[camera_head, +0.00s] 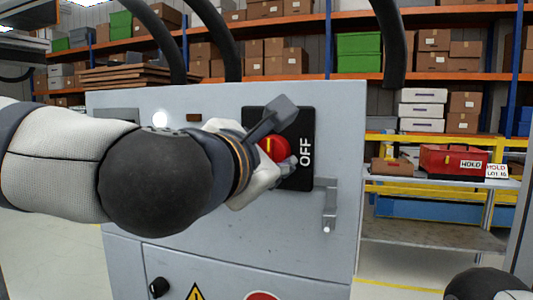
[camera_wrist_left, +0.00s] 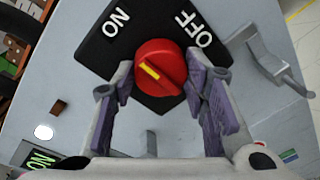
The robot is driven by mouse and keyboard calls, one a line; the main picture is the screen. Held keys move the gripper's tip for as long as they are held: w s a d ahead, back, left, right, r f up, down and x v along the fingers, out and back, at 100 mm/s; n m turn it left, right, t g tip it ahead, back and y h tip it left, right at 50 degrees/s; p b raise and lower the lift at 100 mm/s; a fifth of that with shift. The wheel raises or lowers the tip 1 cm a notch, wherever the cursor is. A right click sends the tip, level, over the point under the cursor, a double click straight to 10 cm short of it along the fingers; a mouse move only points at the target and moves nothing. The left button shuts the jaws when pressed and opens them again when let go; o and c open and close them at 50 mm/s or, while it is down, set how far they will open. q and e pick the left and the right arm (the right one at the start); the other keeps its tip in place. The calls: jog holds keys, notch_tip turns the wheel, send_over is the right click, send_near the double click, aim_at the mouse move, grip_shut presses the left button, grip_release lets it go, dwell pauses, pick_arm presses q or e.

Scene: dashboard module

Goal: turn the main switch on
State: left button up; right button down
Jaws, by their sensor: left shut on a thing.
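The main switch is a round red knob (camera_head: 274,149) with a yellow mark, on a black plate (camera_head: 298,175) on the grey cabinet front. The plate reads OFF at the right in the head view; the ON label (camera_wrist_left: 117,22) shows in the left wrist view. There the yellow mark on the knob (camera_wrist_left: 172,58) lies on a slant, its end towards the left, on the ON label's side. My left gripper (camera_head: 262,155) is at the knob; in the left wrist view its two fingers (camera_wrist_left: 160,85) are shut on the knob's near part. My right gripper is not in view.
A black knob (camera_head: 158,287) and a lit white lamp (camera_head: 160,119) are also on the cabinet. A shelf bench with a red box (camera_head: 452,161) stands at the right.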

pick_arm(q)
jog(key=shift+r, duration=0.25)
jog(key=o, duration=1.1)
jog(key=shift+o, duration=0.2)
jog(key=shift+w+f, duration=0.1)
jog(key=shift+f, duration=0.05)
jog(key=v, duration=1.2)
